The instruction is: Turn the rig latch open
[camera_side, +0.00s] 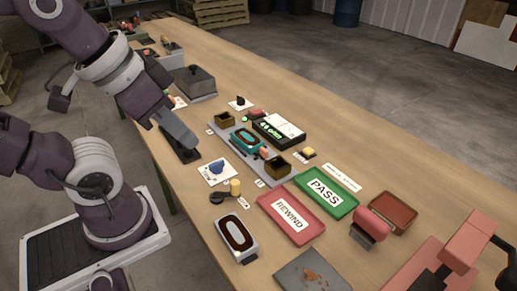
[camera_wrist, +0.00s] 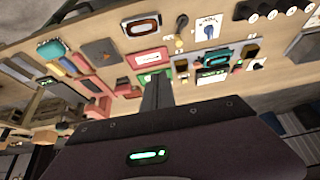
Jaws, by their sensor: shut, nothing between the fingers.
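The grey rig plate (camera_side: 285,178) lies mid-table with a teal ring-shaped piece (camera_side: 245,139) and two small brown boxes on it. In front of it are a white card with a blue knob (camera_side: 216,168) and a black lever with a yellow knob (camera_side: 235,187). I cannot tell which part is the latch. The wrist view shows the blue knob (camera_wrist: 208,30) and the yellow-knobbed lever (camera_wrist: 180,32) too. My gripper (camera_side: 186,155) is shut and empty, left of the blue knob and apart from it. It also shows in the wrist view (camera_wrist: 157,82).
A white device with a dark ring (camera_side: 236,238) is near the front edge. A black display box (camera_side: 279,131) stands behind the rig.

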